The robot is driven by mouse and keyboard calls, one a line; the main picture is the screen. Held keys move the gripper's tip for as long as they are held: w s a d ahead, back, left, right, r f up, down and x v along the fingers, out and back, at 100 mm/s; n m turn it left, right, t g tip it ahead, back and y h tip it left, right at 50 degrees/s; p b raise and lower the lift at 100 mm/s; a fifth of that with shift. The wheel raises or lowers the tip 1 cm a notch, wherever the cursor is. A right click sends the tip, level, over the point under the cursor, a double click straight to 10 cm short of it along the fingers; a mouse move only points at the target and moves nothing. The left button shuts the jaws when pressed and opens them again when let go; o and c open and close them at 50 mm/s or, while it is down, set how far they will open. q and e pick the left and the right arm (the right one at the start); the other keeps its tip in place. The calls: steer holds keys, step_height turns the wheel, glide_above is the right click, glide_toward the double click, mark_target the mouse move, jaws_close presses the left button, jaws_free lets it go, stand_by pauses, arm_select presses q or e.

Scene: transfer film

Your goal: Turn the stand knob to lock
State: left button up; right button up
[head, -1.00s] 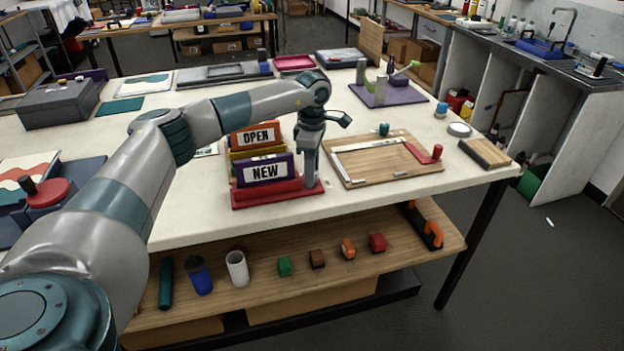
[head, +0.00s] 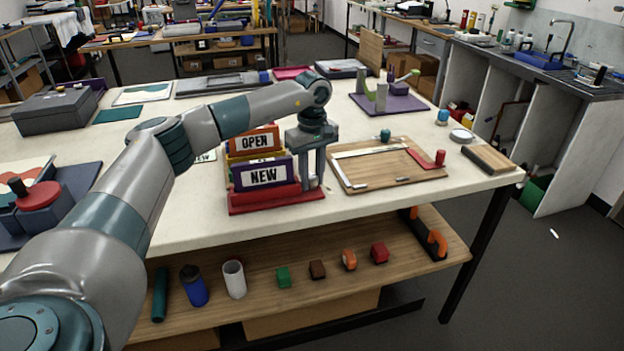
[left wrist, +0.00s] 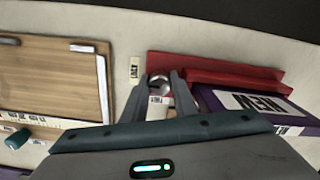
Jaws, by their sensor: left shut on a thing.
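The stand has a red base (head: 262,205) near the table's front edge. It holds upright signs, with the purple NEW sign (head: 264,177) in front and the orange OPEN sign (head: 256,140) behind. The stand's small pale knob (left wrist: 158,83) shows at the base's end in the left wrist view. My left gripper (head: 313,187) points down at the stand's right end. In the left wrist view its fingers (left wrist: 164,78) are shut on the knob, one on each side. The fingers partly hide the knob. My right gripper is out of view.
Right of the stand lies a wooden board (head: 372,178) with white strips, a red handle and a teal knob. A purple plate (head: 383,111) with a green and white device stands behind. A lower shelf (head: 330,300) holds several small objects. Table between the stand and wooden board is clear.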

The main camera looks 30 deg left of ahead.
arm_select(q)
steer(key=shift+r, duration=0.15)
stand_by(0.3)
steer(key=o, duration=0.9)
steer(key=shift+o, duration=0.7)
steer(key=shift+w, duration=0.1)
steer(key=shift+f, duration=0.25)
